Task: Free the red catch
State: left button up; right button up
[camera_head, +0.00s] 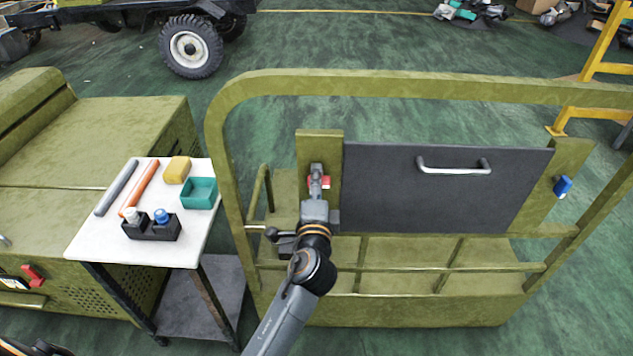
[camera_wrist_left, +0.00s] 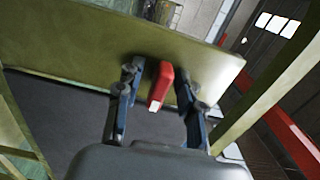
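The red catch (camera_head: 326,182) sits on the olive post plate left of a dark panel (camera_head: 440,190) with a grey handle (camera_head: 454,167). My left gripper (camera_head: 317,172) is in front of the catch and covers part of it in the head view. In the left wrist view the red catch (camera_wrist_left: 161,84) stands between the two spread fingers of my left gripper (camera_wrist_left: 158,92). A gap shows on each side, so the fingers appear not to press on it. My right gripper is not in view.
A blue catch (camera_head: 562,187) is on the plate right of the panel. An olive rail (camera_head: 400,84) frames the panel. At left, a white-topped cart (camera_head: 90,240) holds a teal tray (camera_head: 199,193), a yellow block, two rods and a black holder.

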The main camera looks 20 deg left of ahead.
pick_arm(q)
jog(key=shift+s, duration=0.1)
jog(key=v, duration=1.2)
jog(key=s+d+f+n+g+h+p, duration=0.1)
jog(key=s+d+f+g+h, duration=0.2)
jog(key=f, duration=1.4)
jog(key=s+f+n+g+h+p, duration=0.15)
jog(key=s+f+g, duration=0.35)
jog(key=f, duration=1.3)
jog(key=s+a+f+n+g, duration=0.4)
jog(key=s+f, duration=0.9)
jog(key=s+a+f+n+g, duration=0.2)
jog(key=s+a+f, duration=0.1)
jog(key=s, duration=0.6)
jog(key=s+a+f+n+g+p, duration=0.1)
jog(key=s+a+f+n+g, duration=0.1)
jog(key=s, duration=0.7)
jog(key=a+f+n, duration=0.1)
jog(key=a+f, duration=0.1)
jog(key=a, duration=0.1)
jog(key=shift+s+f+n, duration=0.25)
jog(key=shift+f+n, duration=0.05)
jog(key=shift+n, duration=0.05)
jog(key=shift+h, duration=0.25)
